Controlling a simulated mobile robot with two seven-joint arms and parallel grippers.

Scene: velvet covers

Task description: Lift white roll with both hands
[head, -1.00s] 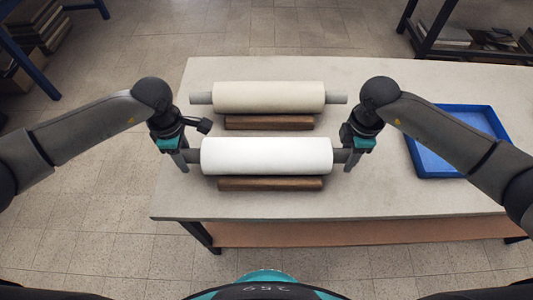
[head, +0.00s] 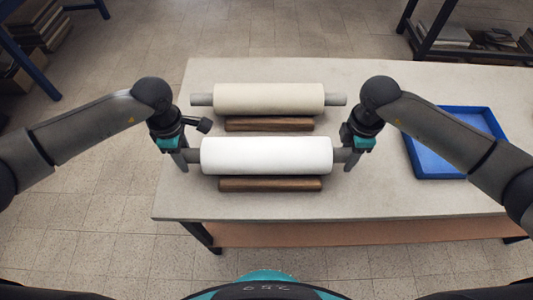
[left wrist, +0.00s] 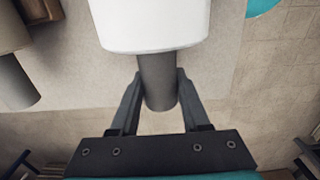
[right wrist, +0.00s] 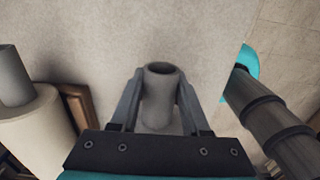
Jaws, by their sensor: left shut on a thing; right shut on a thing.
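The white roll (head: 266,156) lies level across the front part of the table, with a grey core end sticking out at each side. My left gripper (head: 184,160) is shut on the left core end, which shows between its fingers in the left wrist view (left wrist: 158,85). My right gripper (head: 350,158) is shut on the right core end, which shows between its fingers in the right wrist view (right wrist: 160,95). A brown wooden rest (head: 271,184) shows just in front of and below the roll. I cannot tell whether the roll touches it.
A cream roll (head: 268,98) sits behind on another wooden rest (head: 268,124). A blue tray (head: 440,172) lies at the right of the grey table (head: 375,200). A dark shelf (head: 440,47) stands beyond the table at the back right. The table's front strip is clear.

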